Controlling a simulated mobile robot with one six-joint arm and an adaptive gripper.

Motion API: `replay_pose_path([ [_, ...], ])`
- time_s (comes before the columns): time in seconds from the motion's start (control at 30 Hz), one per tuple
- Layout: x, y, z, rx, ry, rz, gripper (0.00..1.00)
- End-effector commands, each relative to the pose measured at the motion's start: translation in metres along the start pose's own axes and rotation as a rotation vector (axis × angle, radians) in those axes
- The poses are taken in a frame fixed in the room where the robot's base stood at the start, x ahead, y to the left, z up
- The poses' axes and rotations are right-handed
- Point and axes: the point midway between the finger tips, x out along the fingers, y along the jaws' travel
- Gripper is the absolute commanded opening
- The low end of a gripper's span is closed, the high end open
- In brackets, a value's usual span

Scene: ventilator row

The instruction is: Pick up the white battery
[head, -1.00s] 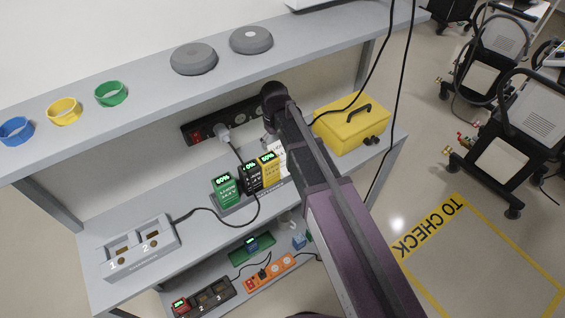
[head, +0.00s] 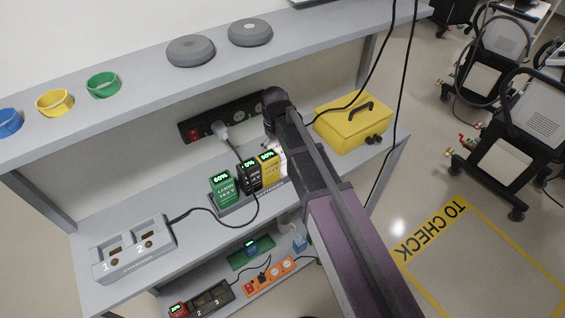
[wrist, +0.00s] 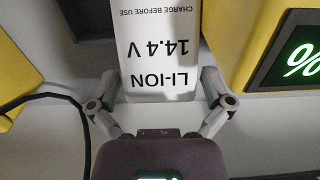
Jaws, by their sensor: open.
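The white battery (wrist: 158,50) fills the upper middle of the wrist view, its "LI-ION 14.4 V" print upside down. In the head view only a sliver of the white battery (head: 283,158) shows beside my arm, at the right end of the battery row. My gripper (wrist: 160,84) is open, with one finger on each side of the battery's near end. I cannot tell whether either finger touches it. In the head view my arm hides most of the gripper.
Green (head: 224,189), black (head: 250,176) and yellow (head: 269,168) batteries stand left of the white one. A yellow box (head: 350,125) stands to the right. A power strip (head: 220,120) is behind, with a cable. A two-slot charger (head: 133,250) sits at left. An upper shelf overhangs.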

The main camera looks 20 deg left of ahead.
Motion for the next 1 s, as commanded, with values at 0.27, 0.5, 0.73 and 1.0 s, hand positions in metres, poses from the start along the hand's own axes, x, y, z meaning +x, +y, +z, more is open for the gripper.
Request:
replay_pose_path([
  [0.27, 0.018, 0.0, 0.0, 0.0, 0.0, 0.0, 1.0],
  [0.5, 0.018, 0.0, 0.0, 0.0, 0.0, 0.0, 1.0],
  [0.73, 0.018, -0.001, 0.0, -0.001, 0.0, 0.0, 1.0],
  [1.0, 0.018, -0.001, 0.0, -0.001, 0.0, 0.0, 0.79],
])
